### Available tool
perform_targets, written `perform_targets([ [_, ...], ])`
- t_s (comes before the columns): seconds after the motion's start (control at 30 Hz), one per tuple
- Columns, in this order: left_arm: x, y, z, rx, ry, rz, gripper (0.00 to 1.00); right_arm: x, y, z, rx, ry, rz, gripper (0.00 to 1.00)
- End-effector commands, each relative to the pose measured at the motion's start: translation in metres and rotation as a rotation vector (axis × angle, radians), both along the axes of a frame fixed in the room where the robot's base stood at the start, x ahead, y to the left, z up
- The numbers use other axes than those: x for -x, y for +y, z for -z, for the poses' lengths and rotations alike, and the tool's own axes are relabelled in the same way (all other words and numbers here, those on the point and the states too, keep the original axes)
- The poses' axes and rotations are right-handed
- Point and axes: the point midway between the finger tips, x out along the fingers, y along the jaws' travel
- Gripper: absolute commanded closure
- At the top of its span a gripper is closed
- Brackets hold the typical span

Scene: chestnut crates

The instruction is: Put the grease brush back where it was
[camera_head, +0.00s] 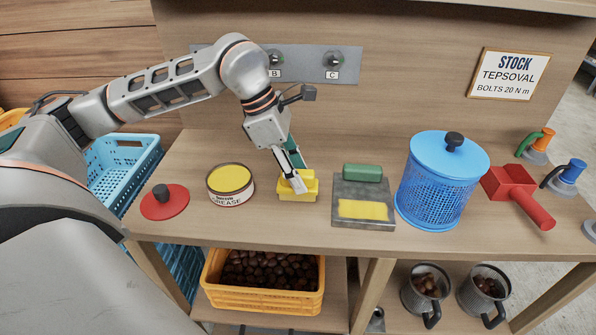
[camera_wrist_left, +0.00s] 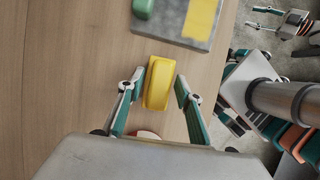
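No thing here shows clear bristles, so I cannot tell for sure which is the grease brush. A yellow block (camera_head: 298,190) with a raised top lies on the bench, right of the open grease tin (camera_head: 231,184). A green block (camera_head: 362,172) lies at the back of a grey plate (camera_head: 376,191) with a yellow patch. My left gripper (camera_head: 296,184) is down at the yellow block. In the left wrist view, its open fingers (camera_wrist_left: 159,87) stand on both sides of the yellow block (camera_wrist_left: 158,82), with gaps. My right gripper (camera_wrist_left: 262,18) is open and empty, away from the bench.
A red lid (camera_head: 165,202) lies left of the tin. Below is a yellow crate (camera_head: 263,302) of chestnuts. A blue crate (camera_head: 125,165) stands left. Bare bench shows behind the tin.

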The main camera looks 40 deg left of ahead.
Motion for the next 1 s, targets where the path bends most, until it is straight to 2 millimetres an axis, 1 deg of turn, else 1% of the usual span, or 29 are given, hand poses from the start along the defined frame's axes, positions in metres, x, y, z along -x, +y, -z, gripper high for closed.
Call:
perform_targets([
  [0.3, 0.000, 0.000, 0.000, 0.000, 0.000, 0.000, 0.63, 0.000, 0.000, -0.001, 0.000, -0.001, 0.000, 0.60],
  [0.47, 0.001, 0.003, -0.012, -0.001, -0.003, -0.001, 0.63, -0.002, 0.000, -0.005, -0.002, -0.006, 0.000, 0.60],
  [0.57, 0.004, 0.009, -0.028, -0.001, -0.006, -0.002, 0.63, -0.003, 0.000, -0.008, -0.004, -0.011, 0.001, 0.60],
  [0.8, 0.014, 0.025, -0.076, 0.000, -0.006, -0.001, 0.63, -0.005, 0.002, -0.015, -0.012, -0.013, 0.003, 0.60],
  [1.0, 0.021, 0.035, -0.103, 0.000, -0.003, -0.002, 0.63, 0.001, 0.004, -0.012, -0.017, 0.001, 0.002, 0.60],
])
